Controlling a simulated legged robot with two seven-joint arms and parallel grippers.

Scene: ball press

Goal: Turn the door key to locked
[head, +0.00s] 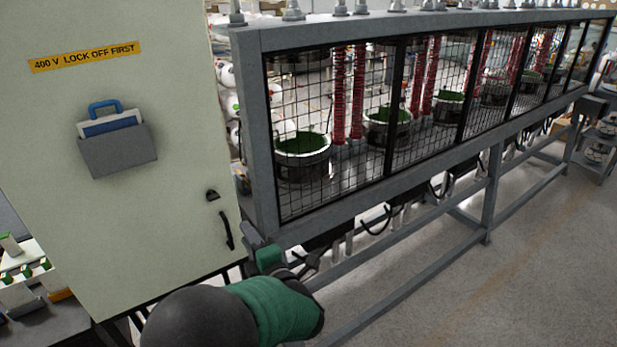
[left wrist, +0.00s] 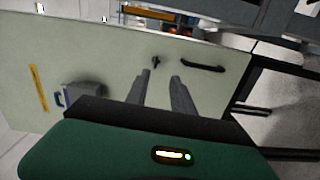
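A pale cabinet door (head: 110,230) fills the left of the head view. A small dark key (head: 212,195) sits near its right edge, above a black curved handle (head: 226,230). The key (left wrist: 155,62) and the handle (left wrist: 203,66) also show in the left wrist view. The key is too small to tell which way it is turned. My left gripper (head: 305,264) is below and right of the handle, apart from the door. In the left wrist view its fingers (left wrist: 161,76) are spread with nothing between them. My right gripper is not in view.
A grey-framed mesh cage (head: 350,125) with red coils and green-filled tubs stands right of the cabinet, its lower frame close to my left gripper. A grey holder (head: 117,152) is on the door below a yellow label (head: 85,57). Floor (head: 530,255) at the right is clear.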

